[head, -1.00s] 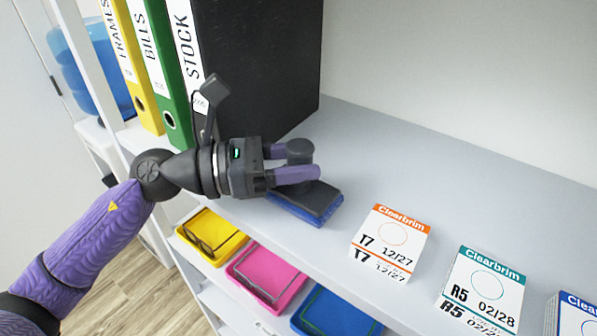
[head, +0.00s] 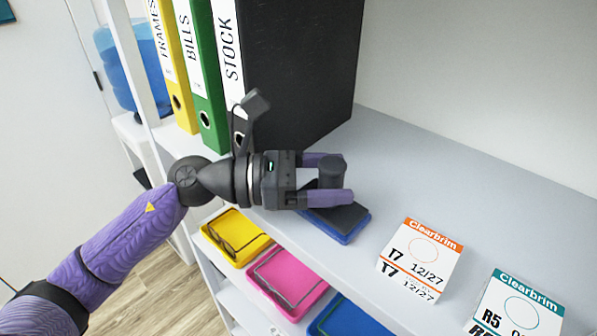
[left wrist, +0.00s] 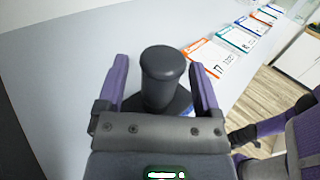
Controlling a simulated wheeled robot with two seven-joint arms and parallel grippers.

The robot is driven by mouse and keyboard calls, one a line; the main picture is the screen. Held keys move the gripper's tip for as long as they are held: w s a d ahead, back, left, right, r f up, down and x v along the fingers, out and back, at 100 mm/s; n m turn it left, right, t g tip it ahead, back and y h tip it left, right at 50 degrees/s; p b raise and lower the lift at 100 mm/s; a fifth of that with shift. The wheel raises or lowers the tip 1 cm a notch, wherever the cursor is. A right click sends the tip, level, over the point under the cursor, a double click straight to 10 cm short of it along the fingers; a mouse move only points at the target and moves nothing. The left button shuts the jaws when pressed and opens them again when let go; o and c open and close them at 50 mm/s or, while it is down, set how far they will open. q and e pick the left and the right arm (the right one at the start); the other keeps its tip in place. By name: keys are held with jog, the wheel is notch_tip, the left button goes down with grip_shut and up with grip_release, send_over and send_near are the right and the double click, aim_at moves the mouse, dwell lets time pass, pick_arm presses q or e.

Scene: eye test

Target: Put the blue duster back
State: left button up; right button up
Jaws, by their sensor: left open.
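The blue duster (head: 340,230) lies on the upper shelf, with a dark top and a blue edge. Its dark upright knob handle (head: 331,172) stands up from it. My left gripper (head: 345,178) is open, with one purple finger on each side of the knob. In the left wrist view the knob (left wrist: 162,80) stands between the open fingers of the gripper (left wrist: 159,62), with a gap visible on each side. The gripper body hides part of the duster's base.
A black STOCK binder (head: 300,70) stands behind the gripper, with green (head: 205,100) and yellow (head: 178,90) binders to its left. Clearbrim boxes (head: 420,258) stand to the right. Yellow (head: 218,241), pink (head: 290,308) and blue (head: 345,318) trays sit below. The shelf's back right is clear.

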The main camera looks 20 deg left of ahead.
pick_arm(q)
jog(key=shift+r, duration=0.25)
jog(key=a, duration=0.1)
jog(key=s+a+f+b, duration=0.1)
jog(key=shift+s+a, duration=0.1)
jog(key=shift+a, duration=0.25)
jog(key=b+v, duration=0.2)
jog(key=v, duration=0.7)
jog(key=shift+r+b, duration=0.4)
jog(key=shift+r, duration=0.05)
